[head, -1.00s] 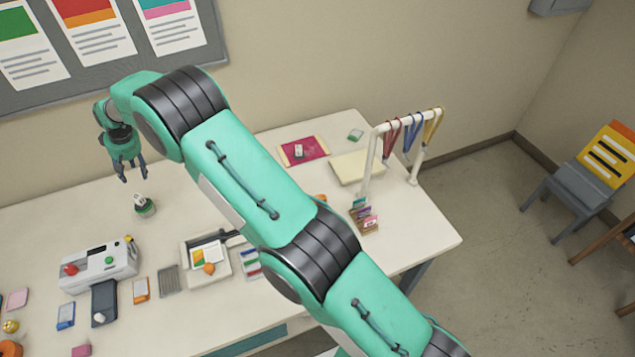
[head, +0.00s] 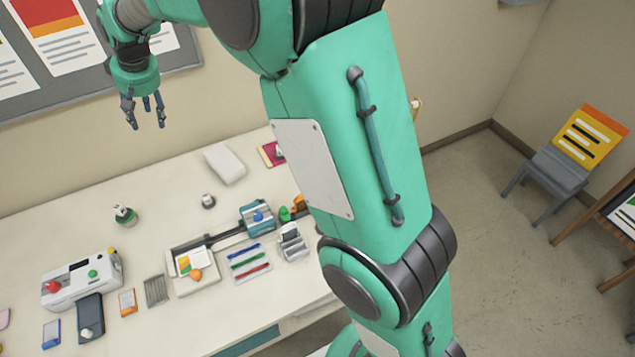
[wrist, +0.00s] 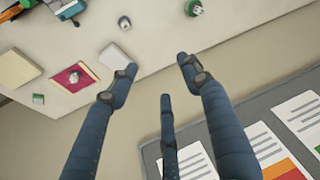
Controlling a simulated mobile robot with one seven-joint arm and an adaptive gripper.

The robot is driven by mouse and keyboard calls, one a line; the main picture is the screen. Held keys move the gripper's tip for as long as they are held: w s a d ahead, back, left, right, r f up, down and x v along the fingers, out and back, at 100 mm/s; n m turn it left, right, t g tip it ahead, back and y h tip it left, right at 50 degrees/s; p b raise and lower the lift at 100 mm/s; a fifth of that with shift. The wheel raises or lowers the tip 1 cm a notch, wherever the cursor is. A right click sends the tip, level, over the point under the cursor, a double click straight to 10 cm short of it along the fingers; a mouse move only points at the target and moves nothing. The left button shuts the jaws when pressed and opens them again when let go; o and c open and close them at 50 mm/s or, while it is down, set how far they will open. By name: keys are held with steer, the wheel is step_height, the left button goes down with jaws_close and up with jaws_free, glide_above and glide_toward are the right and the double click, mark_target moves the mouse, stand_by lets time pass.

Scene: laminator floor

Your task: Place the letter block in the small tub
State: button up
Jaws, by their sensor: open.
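My gripper (head: 146,113) is open and empty, held high above the back of the white table; its spread fingers also show in the wrist view (wrist: 160,78). A small round green and dark container (head: 125,216) with something pale at its top stands on the table below; it also shows in the wrist view (wrist: 193,8). I cannot tell surely whether it is the small tub. A small grey round piece with a white top (head: 208,201) stands to its right. A small pale piece (wrist: 74,76) sits on a magenta mat (wrist: 66,87). No letter is readable, so the letter block is uncertain.
A white box (head: 225,164) lies near the back. A laminator-like machine (head: 82,278), a trimmer (head: 205,242), a pen tray (head: 250,263) and small cards crowd the front. My arm hides the table's right part. A notice board (head: 60,60) is on the wall behind.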

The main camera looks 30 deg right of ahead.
steer(key=s+d+r+m, duration=0.1)
steer(key=s+d+r, duration=0.3)
steer(key=s+d, duration=0.25)
steer(key=s+d+r+t, duration=0.1)
steer(key=s+d+r, duration=0.3)
steer(key=s+d, duration=0.3)
steer(key=s+d+r+m, duration=0.1)
steer(key=s+d+r, duration=0.35)
steer(key=s, duration=0.45)
steer(key=s+d+f, duration=0.2)
steer(key=s+d, duration=0.1)
steer(key=s, duration=0.5)
steer(key=s+d+f+m+h, duration=0.1)
steer(key=s+d, duration=0.3)
steer(key=s, duration=0.5)
steer(key=s+d+f+m+t+h, duration=0.1)
steer(key=s+d+f, duration=0.2)
steer(key=s, duration=0.5)
steer(key=shift+s+d, duration=0.3)
steer(key=shift+d, duration=0.05)
steer(key=shift+f, duration=0.1)
step_height(320, 180, down, 12)
steer(key=b, duration=1.1)
steer(key=shift+b, duration=0.4)
